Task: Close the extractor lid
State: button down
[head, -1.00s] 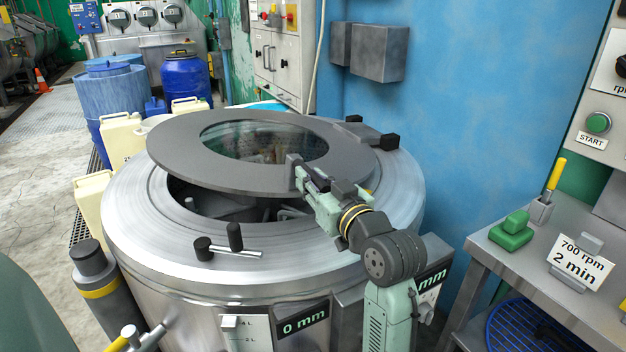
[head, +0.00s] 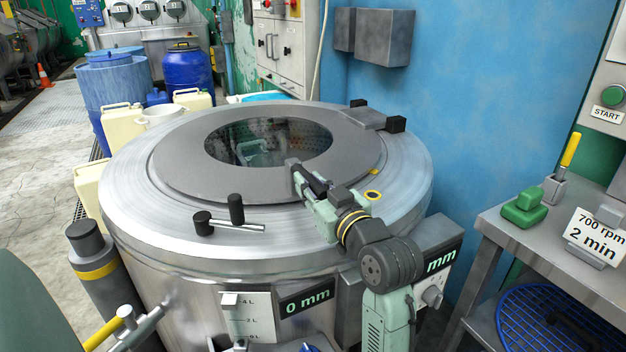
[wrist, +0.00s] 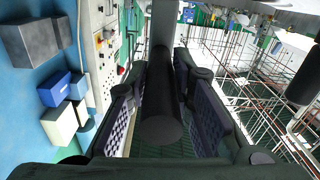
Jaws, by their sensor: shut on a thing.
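The extractor (head: 130,215) is a wide steel drum in the middle of the head view. Its grey ring-shaped lid (head: 185,170) with a round glass window (head: 268,142) lies about flat over the drum opening, with no gap visible along its near edge. My gripper (head: 303,178) is at the lid's near right part, shut on the lid handle. In the wrist view the handle shows as a dark cylinder (wrist: 162,115) between the two padded fingers. The hinge (head: 368,118) is at the back right of the lid.
A latch with black knobs (head: 236,212) stands on the drum's near rim, clear of the lid. A steel table (head: 540,265) with a green block (head: 524,208) is at the right. A blue wall (head: 470,90) rises behind. Blue barrels (head: 187,75) and cream canisters stand at the back left.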

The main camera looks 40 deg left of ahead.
jog(key=shift+s+a+f, duration=0.1)
jog(key=shift+f, duration=0.6)
jog(key=c, duration=1.4)
grip_release()
jog(key=shift+c, duration=0.2)
jog(key=shift+r, duration=0.1)
jog(key=shift+d, duration=0.25)
jog(key=shift+s+d, duration=0.1)
jog(key=shift+d, duration=0.2)
jog(key=v, duration=0.6)
jog(key=shift+s+d, duration=0.15)
jog(key=shift+d, duration=0.1)
